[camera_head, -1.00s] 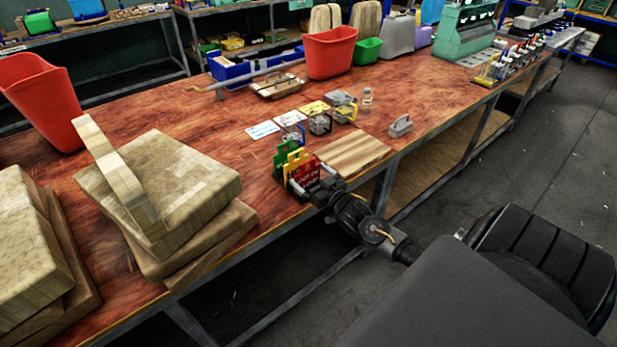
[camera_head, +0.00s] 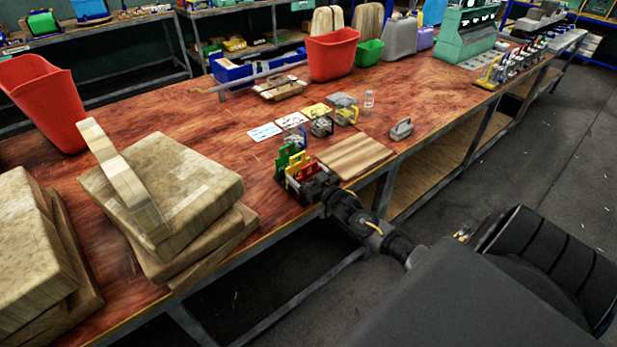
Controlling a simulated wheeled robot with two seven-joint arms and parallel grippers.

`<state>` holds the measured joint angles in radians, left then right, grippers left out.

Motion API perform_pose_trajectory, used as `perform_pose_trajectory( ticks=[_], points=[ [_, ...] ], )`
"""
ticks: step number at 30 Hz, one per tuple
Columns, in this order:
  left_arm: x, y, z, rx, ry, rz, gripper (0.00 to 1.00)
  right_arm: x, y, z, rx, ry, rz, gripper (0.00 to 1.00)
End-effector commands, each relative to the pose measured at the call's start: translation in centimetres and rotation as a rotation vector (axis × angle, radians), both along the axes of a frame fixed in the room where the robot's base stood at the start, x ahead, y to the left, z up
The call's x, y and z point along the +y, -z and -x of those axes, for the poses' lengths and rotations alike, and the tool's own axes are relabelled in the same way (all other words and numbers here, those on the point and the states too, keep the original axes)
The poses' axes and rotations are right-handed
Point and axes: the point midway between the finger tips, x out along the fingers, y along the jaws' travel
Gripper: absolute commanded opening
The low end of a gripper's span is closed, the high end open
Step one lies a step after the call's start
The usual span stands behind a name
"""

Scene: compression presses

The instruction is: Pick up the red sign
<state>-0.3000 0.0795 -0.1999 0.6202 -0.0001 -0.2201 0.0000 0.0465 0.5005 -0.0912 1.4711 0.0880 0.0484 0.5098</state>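The red sign (camera_head: 303,171) stands upright at the front edge of the red-brown workbench (camera_head: 215,120). It is in a row with a yellow sign (camera_head: 296,164) and a green sign (camera_head: 284,157) just behind it. My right gripper (camera_head: 317,186) reaches in from the lower right and is right at the red sign, covering part of its face. Its fingers are dark and small here, so I cannot tell whether they are open, or shut on the sign. My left gripper is not in view.
A flat wooden board (camera_head: 356,155) lies just right of the signs. Stacked wooden blocks (camera_head: 175,180) stand to the left. Small padlocks (camera_head: 321,126), cards (camera_head: 264,132) and a grey handled item (camera_head: 401,129) lie behind. Bare bench shows left of the signs.

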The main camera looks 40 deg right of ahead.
Motion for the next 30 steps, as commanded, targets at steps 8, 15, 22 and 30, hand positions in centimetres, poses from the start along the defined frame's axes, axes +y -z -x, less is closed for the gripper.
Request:
perform_pose_trajectory(
  ticks=[8, 15, 22, 30],
  points=[
    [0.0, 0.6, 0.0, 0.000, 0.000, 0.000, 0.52, 0.0, -1.5, 0.0, -0.003, 0.000, 0.002, 0.67],
    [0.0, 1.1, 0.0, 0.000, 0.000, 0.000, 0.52, 1.1, -5.3, 1.6, -0.002, -0.003, 0.002, 0.67],
    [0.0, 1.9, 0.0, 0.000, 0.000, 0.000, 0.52, 4.0, -9.6, 5.6, -0.001, -0.003, -0.001, 0.67],
    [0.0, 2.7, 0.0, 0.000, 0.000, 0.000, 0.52, 6.9, -12.0, 9.9, 0.000, 0.000, -0.001, 0.67]
  ],
)
